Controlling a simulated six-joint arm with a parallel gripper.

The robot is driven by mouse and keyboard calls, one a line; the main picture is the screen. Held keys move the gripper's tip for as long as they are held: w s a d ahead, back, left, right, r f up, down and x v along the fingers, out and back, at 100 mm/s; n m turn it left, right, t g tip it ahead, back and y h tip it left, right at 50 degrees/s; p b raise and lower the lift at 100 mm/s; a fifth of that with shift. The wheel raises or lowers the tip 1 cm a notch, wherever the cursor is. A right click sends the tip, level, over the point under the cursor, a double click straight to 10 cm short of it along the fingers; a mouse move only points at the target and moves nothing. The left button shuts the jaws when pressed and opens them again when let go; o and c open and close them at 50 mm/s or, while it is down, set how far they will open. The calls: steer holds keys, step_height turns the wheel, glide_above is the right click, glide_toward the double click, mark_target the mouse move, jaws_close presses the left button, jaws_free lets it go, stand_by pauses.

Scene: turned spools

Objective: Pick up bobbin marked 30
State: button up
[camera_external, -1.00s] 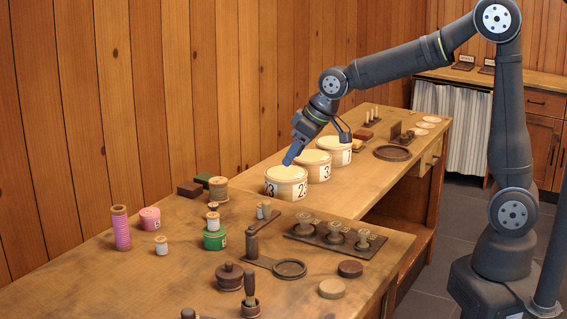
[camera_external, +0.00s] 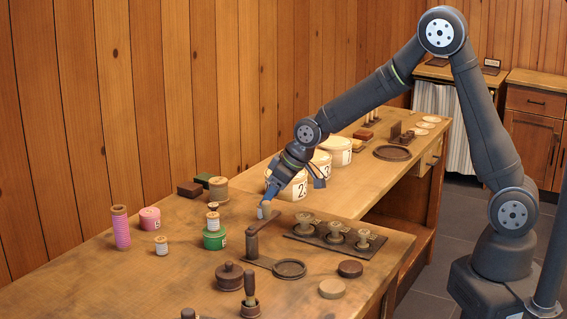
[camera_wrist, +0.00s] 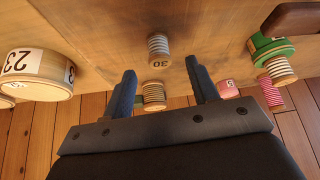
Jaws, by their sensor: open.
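The bobbin marked 30 (camera_wrist: 158,47) shows in the wrist view as a small spool wound with pale grey thread, its numbered end facing the camera. It lies just beyond the gap between my fingers, apart from them. In the external view a small grey bobbin (camera_external: 264,212) sits on the near bench, close below my left fingertip; its number cannot be read there.
Round numbered tins (camera_external: 298,186) stand behind my gripper. A dark post with a ring arm (camera_external: 254,246) and a dark rack of spools (camera_external: 335,236) stand nearby. A green spool (camera_external: 214,239) carries a smaller white spool. Pink spools (camera_external: 149,218) stand left. The front bench is partly clear.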

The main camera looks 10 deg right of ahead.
steer(key=shift+x, duration=2.7)
steer(key=shift+w+a+r, duration=0.1)
steer(key=c, duration=1)
